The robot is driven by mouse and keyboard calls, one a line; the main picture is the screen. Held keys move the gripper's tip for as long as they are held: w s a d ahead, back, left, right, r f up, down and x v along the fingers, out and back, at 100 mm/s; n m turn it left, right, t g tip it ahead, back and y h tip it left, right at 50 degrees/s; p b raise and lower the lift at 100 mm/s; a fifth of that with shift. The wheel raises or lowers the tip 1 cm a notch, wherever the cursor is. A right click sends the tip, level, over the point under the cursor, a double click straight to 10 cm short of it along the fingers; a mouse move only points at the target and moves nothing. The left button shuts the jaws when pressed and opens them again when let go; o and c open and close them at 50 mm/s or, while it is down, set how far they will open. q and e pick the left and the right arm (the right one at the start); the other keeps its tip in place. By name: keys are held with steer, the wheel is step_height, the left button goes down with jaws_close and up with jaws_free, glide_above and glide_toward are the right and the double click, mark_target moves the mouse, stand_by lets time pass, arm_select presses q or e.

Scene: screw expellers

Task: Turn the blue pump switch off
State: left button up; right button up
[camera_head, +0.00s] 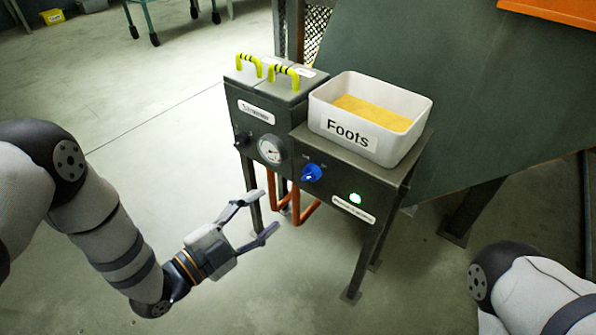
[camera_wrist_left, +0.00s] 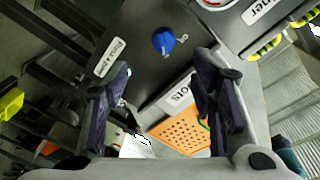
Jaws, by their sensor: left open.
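The blue pump switch (camera_head: 311,172) is a rotary knob on the dark front panel of the machine (camera_head: 284,143), between the round gauge and a lit green lamp (camera_head: 355,198). In the left wrist view the blue switch (camera_wrist_left: 164,41) shows beyond the fingers, on the dark panel. My left gripper (camera_head: 271,215) is open and empty, in front of the panel, below and left of the switch and apart from it. Its two fingers also show in the left wrist view (camera_wrist_left: 160,95). My right arm (camera_head: 535,295) shows at the lower right; its gripper is out of view.
A white "Foots" bin (camera_head: 420,122) with yellow contents stands on the machine's top. Two yellow-striped handles (camera_head: 284,75) rise from the lids at its left. A round gauge (camera_head: 270,149) and a black knob (camera_head: 242,138) sit left of the switch. Orange pipes (camera_head: 305,212) run below.

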mark_target(306, 178)
arm_select(q)
steer(key=b+x, duration=0.1)
steer(key=x, duration=0.2)
steer(key=b+x, duration=0.1)
steer(key=x, duration=0.3)
steer(key=b+x, duration=0.1)
steer(key=x, duration=0.3)
steer(key=shift+d+r, duration=0.25)
steer(key=shift+r, duration=0.05)
steer(key=shift+w+d+r, duration=0.2)
steer(key=shift+w+d, duration=0.15)
steer(key=shift+w, duration=0.05)
steer(key=c, duration=1.2)
arm_select(e)
steer(key=x, duration=0.3)
steer(key=shift+w+f, duration=0.2)
steer(key=shift+f, duration=0.05)
